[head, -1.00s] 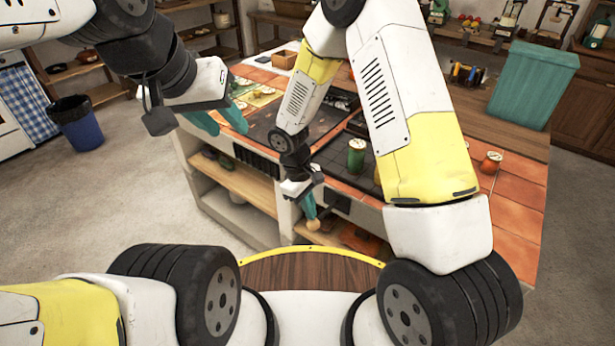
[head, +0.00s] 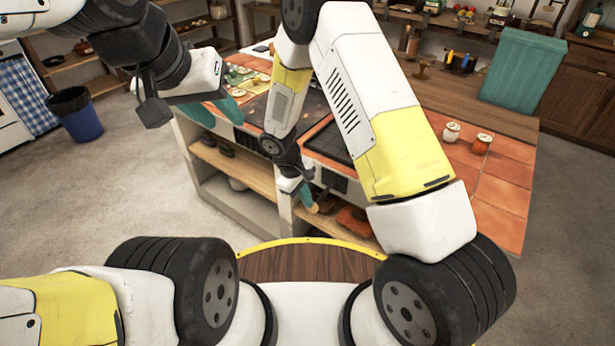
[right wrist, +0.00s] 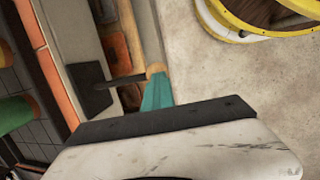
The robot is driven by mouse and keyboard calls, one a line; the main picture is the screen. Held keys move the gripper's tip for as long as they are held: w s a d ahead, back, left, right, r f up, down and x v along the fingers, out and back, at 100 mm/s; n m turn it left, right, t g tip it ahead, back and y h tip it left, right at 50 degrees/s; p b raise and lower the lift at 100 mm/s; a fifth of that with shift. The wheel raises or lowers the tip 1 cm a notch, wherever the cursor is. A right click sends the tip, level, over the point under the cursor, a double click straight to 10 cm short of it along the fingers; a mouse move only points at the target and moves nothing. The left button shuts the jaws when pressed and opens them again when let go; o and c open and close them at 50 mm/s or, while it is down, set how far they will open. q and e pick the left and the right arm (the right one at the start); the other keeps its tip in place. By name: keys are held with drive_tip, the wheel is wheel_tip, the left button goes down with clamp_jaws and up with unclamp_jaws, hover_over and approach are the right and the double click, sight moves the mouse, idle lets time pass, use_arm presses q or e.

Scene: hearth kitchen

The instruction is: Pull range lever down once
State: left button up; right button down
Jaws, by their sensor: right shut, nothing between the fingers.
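The range (head: 322,140) stands ahead with a dark cooktop and orange tiled edge. Its lever, a dark rod (right wrist: 120,82) with a round wooden knob (right wrist: 155,71), sticks out from the range's front in the right wrist view. The knob also shows small in the head view (head: 313,209). My right gripper (right wrist: 157,82) is shut, its teal fingertips right at the knob; the knob is not between them. In the head view my right gripper (head: 306,199) is low by the range front. My left gripper (head: 213,110) is open and empty, left of the range's cooktop.
Two small jars (head: 452,132) (head: 482,143) stand on the tiles at right. A teal bin (head: 523,68) stands on the wooden counter behind. Open shelves (head: 232,168) lie under the range's left side. A blue waste bin (head: 80,115) stands on the floor at left. My right arm hides part of the cooktop.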

drive_tip(key=shift+s+f, duration=0.15)
drive_tip(key=shift+f, duration=1.05)
drive_tip(key=shift+s+f, duration=0.1)
drive_tip(key=shift+f, duration=1.05)
drive_tip(key=s+a+r, duration=0.2)
drive_tip(key=a+r, duration=0.1)
drive_tip(key=r, duration=0.3)
drive_tip(key=s+a+r, duration=0.1)
drive_tip(key=a+r, duration=0.3)
drive_tip(key=r, duration=0.2)
drive_tip(key=shift+s+r, duration=0.15)
drive_tip(key=shift+s, duration=0.25)
drive_tip(key=shift+d, duration=0.1)
